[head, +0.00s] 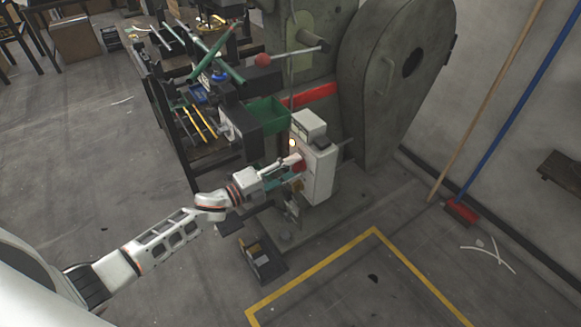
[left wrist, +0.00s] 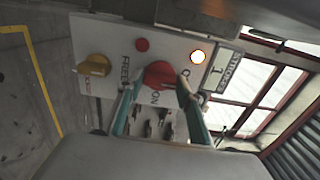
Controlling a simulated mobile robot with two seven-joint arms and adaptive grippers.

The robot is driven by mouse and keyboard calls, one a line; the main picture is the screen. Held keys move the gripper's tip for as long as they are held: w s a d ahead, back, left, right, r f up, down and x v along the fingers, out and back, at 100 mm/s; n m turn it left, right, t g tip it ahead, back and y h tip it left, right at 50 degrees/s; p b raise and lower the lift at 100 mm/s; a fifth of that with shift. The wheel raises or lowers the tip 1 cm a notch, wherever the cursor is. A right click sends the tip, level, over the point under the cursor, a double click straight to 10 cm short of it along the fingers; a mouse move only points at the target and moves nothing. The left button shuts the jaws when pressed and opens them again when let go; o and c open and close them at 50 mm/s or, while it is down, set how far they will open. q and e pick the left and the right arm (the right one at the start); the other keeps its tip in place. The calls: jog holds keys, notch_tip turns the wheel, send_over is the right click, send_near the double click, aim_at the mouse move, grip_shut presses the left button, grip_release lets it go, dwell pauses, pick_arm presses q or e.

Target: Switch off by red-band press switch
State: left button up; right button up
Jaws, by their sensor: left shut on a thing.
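The grey-green press (head: 300,65) carries a red band (head: 314,95). A pale control box (head: 319,172) stands on its front. In the left wrist view, its panel (left wrist: 108,35) has a red rotary switch (left wrist: 158,74), a yellow knob (left wrist: 94,65), a small red button (left wrist: 142,44) and a glowing lamp (left wrist: 198,56). My left gripper (head: 288,168) is at the box; its teal fingers (left wrist: 160,92) are shut on the red switch, one on each side. The fingers partly cover the lettering, and I cannot tell the switch's setting. My right gripper is not in view.
A green bin (head: 266,116) and a tool bench (head: 198,125) are left of the box. A small dark tray (head: 262,262) is on the floor below. Yellow tape (head: 325,265) marks open floor in front. A broom (head: 461,212) leans at right.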

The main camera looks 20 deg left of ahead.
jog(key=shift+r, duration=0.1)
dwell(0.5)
pick_arm(q)
jog(key=o, duration=1.1)
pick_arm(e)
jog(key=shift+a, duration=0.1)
pick_arm(q)
jog(key=v, duration=1.2)
jog(key=s+d+f+n+g+y+p, duration=0.1)
jog(key=s+d+f+n+y+p, duration=0.1)
jog(key=s+n, duration=0.5)
jog(key=s+d+f+n+g+y+p, duration=0.1)
jog(key=s+d+f+n+y+p, duration=0.1)
jog(key=s+f+n, duration=0.3)
jog(key=s+d+f+n+g+y+p, duration=0.1)
jog(key=s+d+f+n+y, duration=0.2)
jog(key=s+n, duration=0.6)
jog(key=shift+s+f+n+g+y+p, duration=0.1)
jog(key=shift+s+n+g+y+p, duration=0.2)
jog(key=shift+s, duration=0.4)
jog(key=shift+s+f+g+y+p, duration=0.1)
jog(key=shift+s+y, duration=0.3)
jog(key=shift+s, duration=0.3)
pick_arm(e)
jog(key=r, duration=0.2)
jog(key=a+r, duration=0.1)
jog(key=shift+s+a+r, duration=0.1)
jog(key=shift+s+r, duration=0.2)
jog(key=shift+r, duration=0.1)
